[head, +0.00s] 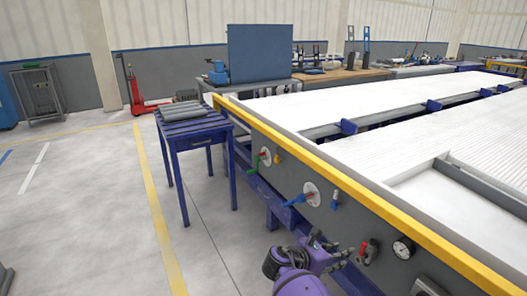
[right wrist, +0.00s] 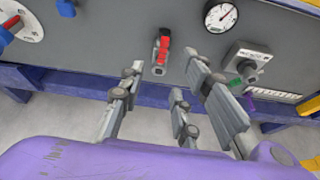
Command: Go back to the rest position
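My right gripper (head: 335,255) is at the bottom of the head view, in front of the grey side panel (head: 330,215) of the large table. In the right wrist view its grey fingers (right wrist: 165,88) are spread apart with nothing between them. Several grey pipes (head: 182,109) lie on a small blue table (head: 196,131) left of the centre in the head view, well away from this gripper. My left gripper is not in view.
The panel carries a red-handled valve (right wrist: 161,50), a gauge (right wrist: 220,16) and a green-handled valve (head: 264,157). A yellow rail (head: 330,173) edges the large white-topped table. A red pallet jack (head: 137,95) stands at the back. The floor at left is mostly clear.

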